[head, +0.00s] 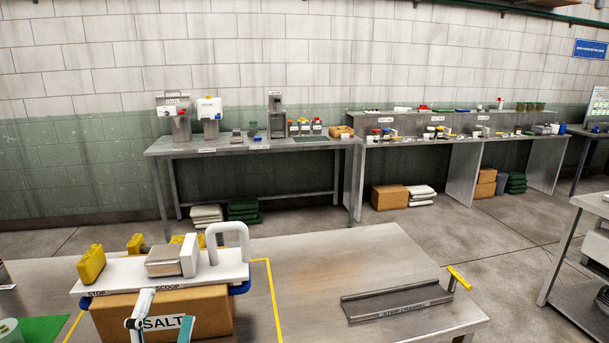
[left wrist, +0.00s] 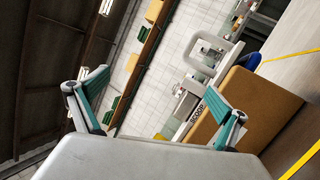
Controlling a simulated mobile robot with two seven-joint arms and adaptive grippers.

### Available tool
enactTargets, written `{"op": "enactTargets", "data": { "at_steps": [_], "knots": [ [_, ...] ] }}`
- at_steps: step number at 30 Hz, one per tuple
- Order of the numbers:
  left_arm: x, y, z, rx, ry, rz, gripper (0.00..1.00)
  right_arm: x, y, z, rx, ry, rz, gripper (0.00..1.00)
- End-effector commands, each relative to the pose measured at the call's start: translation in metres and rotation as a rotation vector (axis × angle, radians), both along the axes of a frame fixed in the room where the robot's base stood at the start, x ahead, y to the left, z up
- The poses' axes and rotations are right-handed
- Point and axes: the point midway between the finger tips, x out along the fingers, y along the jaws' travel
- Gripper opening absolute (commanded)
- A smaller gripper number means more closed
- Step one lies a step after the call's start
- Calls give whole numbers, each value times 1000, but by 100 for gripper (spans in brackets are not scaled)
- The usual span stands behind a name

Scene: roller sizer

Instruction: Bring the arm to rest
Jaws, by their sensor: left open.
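My left gripper (head: 158,314) shows at the bottom of the head view, in front of the cardboard box marked SALT (head: 208,308). In the left wrist view its two teal-padded fingers (left wrist: 158,105) stand wide apart with nothing between them. The box also shows in the left wrist view (left wrist: 262,100), beyond the right-hand finger. A white board marked STOP and SCOOP (head: 125,278) lies over the box and carries a metal block (head: 167,260) and a white loop handle (head: 228,236). My right gripper is in neither view.
A metal tray with a yellow handle (head: 397,301) lies on the table's right part. The table (head: 330,262) is bare between the board and that tray. A back bench (head: 235,146) holds jars and dispensers.

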Motion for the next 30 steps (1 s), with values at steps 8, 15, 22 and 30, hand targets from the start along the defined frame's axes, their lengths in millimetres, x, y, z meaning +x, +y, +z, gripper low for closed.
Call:
{"op": "enactTargets", "data": {
  "at_steps": [8, 15, 22, 30],
  "knots": [
    [-54, -66, -176, 970, 328, 5, 100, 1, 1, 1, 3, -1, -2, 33],
    [-133, -69, -307, 1657, 502, -140, 100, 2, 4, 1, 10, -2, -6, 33],
    [-184, -56, -363, 1989, 557, -268, 100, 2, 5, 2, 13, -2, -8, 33],
    [-189, -54, -368, 2025, 560, -283, 100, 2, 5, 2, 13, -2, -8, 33]
  ]
}}
